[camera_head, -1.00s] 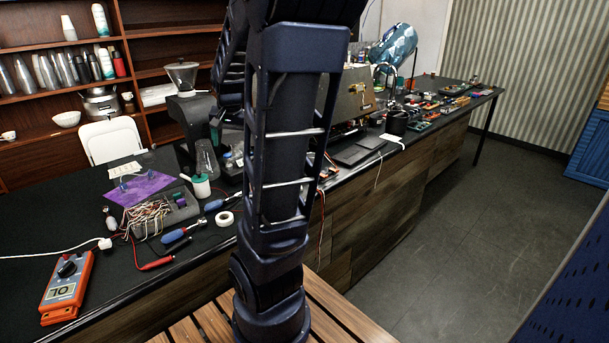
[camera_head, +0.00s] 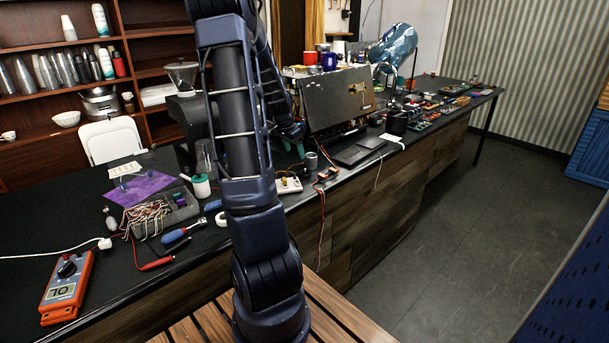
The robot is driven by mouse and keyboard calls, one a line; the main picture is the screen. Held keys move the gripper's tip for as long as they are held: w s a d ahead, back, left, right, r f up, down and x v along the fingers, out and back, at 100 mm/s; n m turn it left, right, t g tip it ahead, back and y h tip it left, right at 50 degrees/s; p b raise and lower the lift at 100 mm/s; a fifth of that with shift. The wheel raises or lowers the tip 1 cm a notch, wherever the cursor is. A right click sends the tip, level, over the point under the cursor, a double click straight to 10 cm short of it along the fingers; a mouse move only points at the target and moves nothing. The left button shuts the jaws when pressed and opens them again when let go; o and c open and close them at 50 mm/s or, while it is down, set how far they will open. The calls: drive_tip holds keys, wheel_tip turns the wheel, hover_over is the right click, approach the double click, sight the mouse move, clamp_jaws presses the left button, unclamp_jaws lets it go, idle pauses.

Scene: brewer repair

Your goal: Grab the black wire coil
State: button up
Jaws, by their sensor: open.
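I cannot pick out the black wire coil with certainty; my arm covers part of the worktop. My gripper (camera_head: 293,147) hangs over the dark worktop at the middle of the view, left of the brewer's large dark panel. It points down, is open, and holds nothing that I can see. Its fingertips are small and dark against the clutter. A white block with small parts (camera_head: 289,185) lies below it near the counter's front edge.
The black counter (camera_head: 95,210) carries an orange multimeter (camera_head: 68,287), a grey box of wires (camera_head: 160,212), a blue-handled tool (camera_head: 183,231) and a grinder (camera_head: 185,105). Right of my gripper stand the dark panel (camera_head: 338,100) and a black pot (camera_head: 397,122). The floor at right is clear.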

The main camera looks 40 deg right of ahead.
sight(304, 171)
drive_tip(key=x, duration=0.6)
drive_tip(key=shift+s+d, duration=0.15)
drive_tip(key=shift+d, duration=0.15)
drive_tip(key=shift+d+x, duration=0.15)
drive_tip(key=shift+x, duration=1.1)
drive_tip(key=shift+d+x, duration=0.2)
drive_tip(key=shift+x, duration=1.1)
drive_tip(key=shift+s+r, duration=0.1)
drive_tip(key=shift+s, duration=0.05)
drive_tip(key=c, duration=1.1)
